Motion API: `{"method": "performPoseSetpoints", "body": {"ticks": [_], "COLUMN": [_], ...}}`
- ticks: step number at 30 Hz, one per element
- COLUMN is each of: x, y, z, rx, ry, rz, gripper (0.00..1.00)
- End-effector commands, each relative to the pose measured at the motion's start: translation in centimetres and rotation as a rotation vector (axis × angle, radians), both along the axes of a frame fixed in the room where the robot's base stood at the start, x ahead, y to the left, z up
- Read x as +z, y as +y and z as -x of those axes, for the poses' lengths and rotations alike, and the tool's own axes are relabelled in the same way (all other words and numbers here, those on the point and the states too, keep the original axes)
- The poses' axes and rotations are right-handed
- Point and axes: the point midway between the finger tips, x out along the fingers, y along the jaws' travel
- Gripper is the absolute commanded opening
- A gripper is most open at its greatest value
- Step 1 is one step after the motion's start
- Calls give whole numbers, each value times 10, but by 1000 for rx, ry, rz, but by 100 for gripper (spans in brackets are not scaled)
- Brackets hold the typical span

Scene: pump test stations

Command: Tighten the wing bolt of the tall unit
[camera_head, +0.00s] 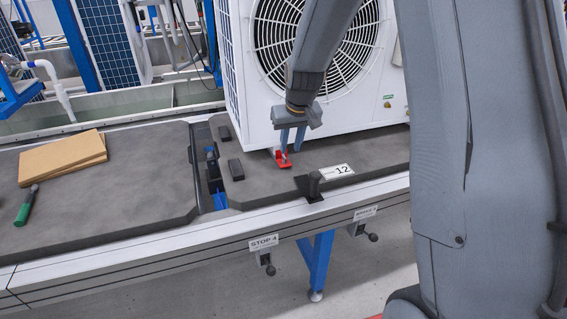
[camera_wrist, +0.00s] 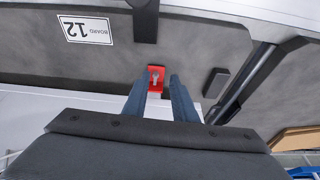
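The tall unit (camera_head: 236,60) is a white box with a large round fan grille, standing on a dark grey board. A red clamp (camera_head: 280,160) sits at its lower front edge; it also shows in the wrist view (camera_wrist: 158,89). A small grey wing bolt (camera_wrist: 155,77) stands in the clamp. My gripper (camera_head: 291,149) points down just above the clamp. In the wrist view my gripper (camera_wrist: 157,83) has its two blue-grey fingers apart, one on each side of the clamp, with nothing held. I cannot tell whether the fingertips are level with the bolt.
Two black blocks (camera_head: 236,170) stand left of the clamp. A "STOP 4" plate (camera_head: 264,242) is on the rail.

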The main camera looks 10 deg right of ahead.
Motion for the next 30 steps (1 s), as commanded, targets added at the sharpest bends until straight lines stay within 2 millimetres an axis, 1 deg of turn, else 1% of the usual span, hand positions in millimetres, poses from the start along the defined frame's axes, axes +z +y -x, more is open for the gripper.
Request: {"method": "performPoseSetpoints", "body": {"ticks": [1,3,6,11,18,21,25,30], "x": [-11,-16,-19,-32,-67,-78,-86,-89], "y": [-1,-2,-2,-2,0,0,0,0], "z": [-20,-36,-47,-54,-67,-72,-76,-77], "rx": [1,5,8,9,8,8,8,8], "ry": [-19,-38,-53,-54,-52,-54,-54,-55], "rz": [1,2,4,3,3,3,3,3], "gripper": [25,25,25,25,25,25,25,25]}}
